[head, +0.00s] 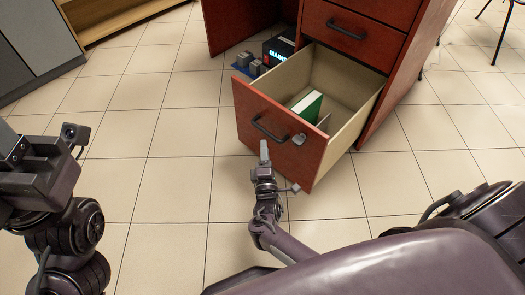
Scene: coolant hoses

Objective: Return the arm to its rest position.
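My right gripper (264,150) is in front of the open drawer's red front (252,118), below and beside its dark handle (268,131). Its pale fingertips point toward the drawer front and show as one narrow piece, so I cannot tell whether they are apart. I cannot tell if they touch the drawer. My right forearm (285,243) runs back toward the bottom of the view. My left arm is at the left edge with its wrist (40,183) in view; its fingers cannot be made out.
The drawer is pulled out of a red desk (350,32) and holds a green and white book-like item (306,104). A grey fitting (299,139) sits at the drawer front. Dark boxes (279,48) stand behind the drawer. Tiled floor (180,170) is clear to the left.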

